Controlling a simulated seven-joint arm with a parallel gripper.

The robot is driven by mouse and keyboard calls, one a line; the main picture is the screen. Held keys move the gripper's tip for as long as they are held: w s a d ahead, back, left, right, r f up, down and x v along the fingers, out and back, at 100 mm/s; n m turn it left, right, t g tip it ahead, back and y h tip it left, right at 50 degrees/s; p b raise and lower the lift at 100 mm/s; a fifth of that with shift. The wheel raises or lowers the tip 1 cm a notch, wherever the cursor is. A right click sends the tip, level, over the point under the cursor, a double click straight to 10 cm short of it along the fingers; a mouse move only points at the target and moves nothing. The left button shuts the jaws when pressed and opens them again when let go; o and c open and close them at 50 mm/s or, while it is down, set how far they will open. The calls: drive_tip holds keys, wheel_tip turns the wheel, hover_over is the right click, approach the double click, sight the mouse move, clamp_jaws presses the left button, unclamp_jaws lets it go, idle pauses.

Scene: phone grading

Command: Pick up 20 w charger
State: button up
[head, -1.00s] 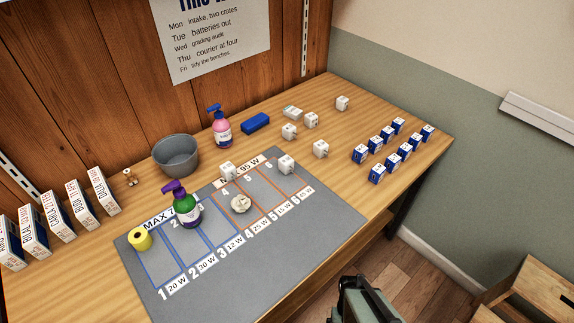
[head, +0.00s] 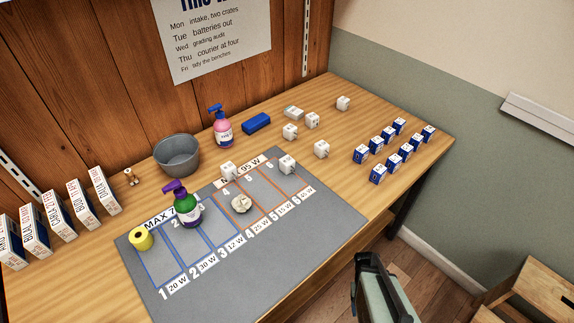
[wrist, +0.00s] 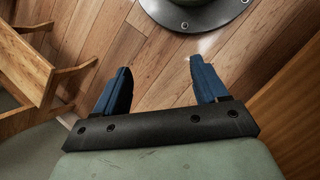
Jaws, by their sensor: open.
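Several white charger blocks stand on the right half of the bench, among them ones at the back (head: 343,103), in the middle (head: 290,131) and nearer the front (head: 321,149). Two more stand at the top of the mat's orange slots, one at the left (head: 228,170) and one at the right (head: 287,164). Their wattage marks are too small to read, so I cannot tell which is the 20 W charger. My gripper (wrist: 159,85) is open and empty over the wooden floor, off the bench's front edge; it also shows in the head view (head: 368,262).
The grey mat (head: 275,262) has numbered slots, slot 1 labelled 20 W. On it are a yellow roll (head: 141,238), a purple-topped bottle (head: 186,207) and a pale coiled item (head: 241,204). A bowl (head: 177,156), pink bottle (head: 223,130) and blue-white boxes (head: 378,174) stand around it.

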drive_tip(key=w+d+r+m+t+h, duration=0.1)
drive_tip(key=w+d+r+h, duration=0.1)
drive_tip(key=w+d+r, duration=0.55)
drive_tip(key=w+d+r+h, duration=0.2)
drive_tip(key=w+d, duration=0.2)
drive_tip(key=d, duration=0.6)
drive_tip(key=w+d+r+m+t+h, duration=0.1)
drive_tip(key=w+d+r, duration=0.45)
drive_tip(key=d, duration=0.35)
drive_tip(key=w+a+r+m+g+h, duration=0.15)
drive_tip(key=w+r+m, duration=0.35)
drive_tip(key=r, duration=0.8)
drive_tip(key=w+r+m+g+h, duration=0.1)
drive_tip(key=w+r+m+h, duration=0.35)
drive_tip(key=r, duration=0.85)
drive_tip(key=n+t+y, duration=0.6)
drive_tip(key=n+y, duration=0.7)
drive_tip(key=n, duration=0.8)
approach(287, 160)
drive_tip(key=shift+m, duration=0.25)
drive_tip(key=shift+a+f, duration=0.1)
drive_tip(key=shift+f, duration=5.2)
